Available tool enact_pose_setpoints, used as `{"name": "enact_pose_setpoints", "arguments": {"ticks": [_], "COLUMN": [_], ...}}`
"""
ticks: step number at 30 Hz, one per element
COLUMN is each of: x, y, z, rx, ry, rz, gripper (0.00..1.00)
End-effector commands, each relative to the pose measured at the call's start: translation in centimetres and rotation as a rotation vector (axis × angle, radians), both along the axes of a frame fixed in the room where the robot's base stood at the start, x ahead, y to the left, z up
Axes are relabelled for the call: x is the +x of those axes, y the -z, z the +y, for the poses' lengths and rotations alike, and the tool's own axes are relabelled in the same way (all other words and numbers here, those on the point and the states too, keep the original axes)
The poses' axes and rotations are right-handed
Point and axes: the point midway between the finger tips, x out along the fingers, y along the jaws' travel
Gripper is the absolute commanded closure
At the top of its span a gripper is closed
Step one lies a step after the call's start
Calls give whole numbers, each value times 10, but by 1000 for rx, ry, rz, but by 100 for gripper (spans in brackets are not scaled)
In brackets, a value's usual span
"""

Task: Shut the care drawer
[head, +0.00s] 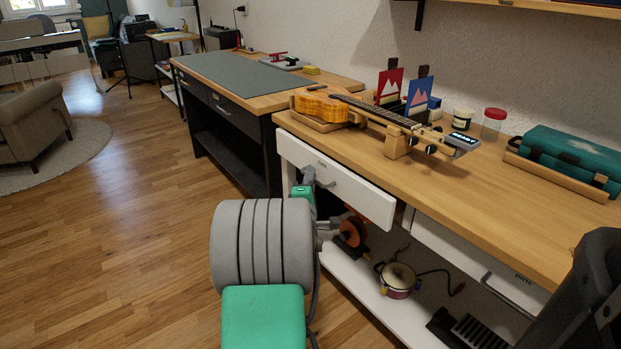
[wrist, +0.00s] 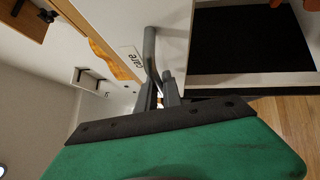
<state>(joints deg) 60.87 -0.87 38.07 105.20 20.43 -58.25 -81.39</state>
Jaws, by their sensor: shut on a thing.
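The care drawer (head: 345,187) is a white front under the wooden workbench top, at its left end. Its front stands a little out from the bench, with a dark gap at its right end. Its grey bar handle (wrist: 150,50) and the "care" label (wrist: 131,63) show close up in the wrist view. My gripper (head: 314,180) is at the drawer front, and in the wrist view its fingers (wrist: 160,92) are shut on the handle. My arm hides part of the area below the drawer.
A second white drawer, labelled parts (head: 470,255), is to the right. A ukulele (head: 325,107) on a stand, jars and a teal case (head: 565,158) are on the bench top (head: 460,190). A pot (head: 398,278) stands on the lower shelf. Open wood floor (head: 120,240) lies left.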

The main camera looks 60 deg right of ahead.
Motion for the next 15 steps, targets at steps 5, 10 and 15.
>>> {"name": "enact_pose_setpoints", "arguments": {"ticks": [5, 10, 15], "x": [-2, -6, -9], "y": [-2, -4, 0], "z": [-6, -27, -37], "rx": [5, 8, 3], "ry": [2, 0, -2], "rz": [1, 3, 1], "gripper": [100, 100, 100]}}
